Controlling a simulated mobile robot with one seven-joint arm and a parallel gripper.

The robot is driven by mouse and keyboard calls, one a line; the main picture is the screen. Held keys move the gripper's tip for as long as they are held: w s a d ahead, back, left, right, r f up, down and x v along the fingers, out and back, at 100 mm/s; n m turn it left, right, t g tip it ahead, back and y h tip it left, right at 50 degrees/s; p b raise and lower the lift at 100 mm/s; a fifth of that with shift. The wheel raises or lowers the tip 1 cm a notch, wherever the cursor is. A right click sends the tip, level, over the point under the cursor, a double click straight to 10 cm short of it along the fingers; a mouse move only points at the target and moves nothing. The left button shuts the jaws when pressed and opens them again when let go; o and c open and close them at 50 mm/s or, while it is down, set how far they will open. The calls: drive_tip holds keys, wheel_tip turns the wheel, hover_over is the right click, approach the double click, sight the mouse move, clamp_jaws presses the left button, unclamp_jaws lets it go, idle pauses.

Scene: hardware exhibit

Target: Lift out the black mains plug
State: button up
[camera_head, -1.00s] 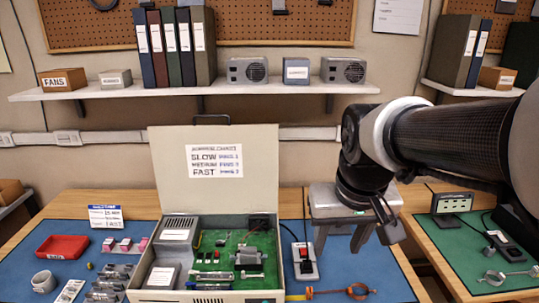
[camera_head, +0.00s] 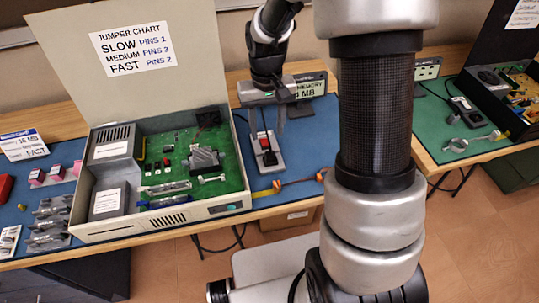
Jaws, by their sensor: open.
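A grey socket block (camera_head: 277,166) stands on the blue mat right of the open computer case. It carries a red part (camera_head: 264,143) and a small black piece, which looks like the black mains plug (camera_head: 269,159). The plug is small in view and I cannot tell how deep it sits. My gripper (camera_head: 266,132) points down, open and empty, just above or behind the block. Its two fingers are spread, and the red part shows between and below them. I cannot tell whether a fingertip touches anything.
The open computer case (camera_head: 220,207) with raised lid (camera_head: 175,85) stands close on the left. An orange-ended cable (camera_head: 285,184) lies in front of the block. A memory sign (camera_head: 308,88) stands behind my gripper. A green-mat table (camera_head: 440,135) is at right.

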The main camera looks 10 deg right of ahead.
hover_over(270, 153)
drive_tip(key=f, duration=0.4)
drive_tip(key=shift+w+a, duration=0.2)
drive_tip(key=shift+a, duration=0.15)
drive_tip(key=f, duration=0.4)
drive_tip(key=shift+s+d+f, duration=0.2)
drive_tip(key=shift+s+d, duration=0.1)
drive_tip(key=shift+d, duration=0.1)
drive_tip(key=shift+f+b, duration=0.3)
drive_tip(key=shift+f, duration=0.1)
drive_tip(key=c, duration=0.9)
